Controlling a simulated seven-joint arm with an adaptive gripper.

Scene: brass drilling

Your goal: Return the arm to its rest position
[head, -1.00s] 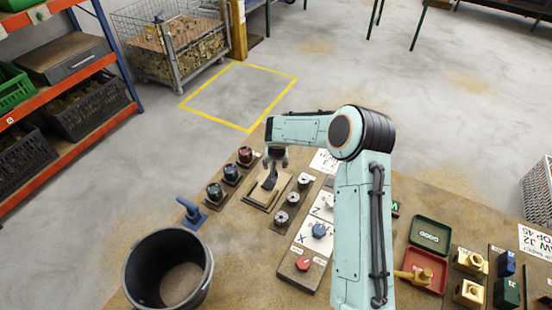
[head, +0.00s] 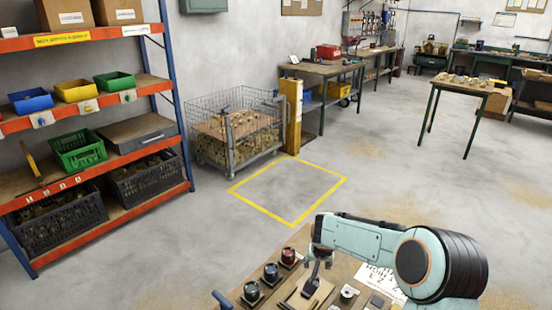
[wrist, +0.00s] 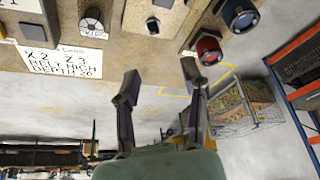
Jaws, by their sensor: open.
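My arm bends over the brown workbench (head: 335,268) at the lower right of the head view. My gripper (head: 318,262) points down near a wooden pad with a dark upright piece (head: 312,283). It looks empty; the gap between it and the dark piece is hard to judge. In the wrist view my gripper (wrist: 162,84) has its two dark fingers spread apart with nothing between them. The pad (wrist: 172,22) and bench edge lie beyond the fingertips.
Red-topped (head: 288,256) and blue-topped (head: 271,272) knobs stand left of the pad. A white lettered card (head: 380,280) lies to its right. A wire crate (head: 235,130) and orange shelving (head: 80,115) stand behind. The yellow-outlined floor area (head: 288,190) is clear.

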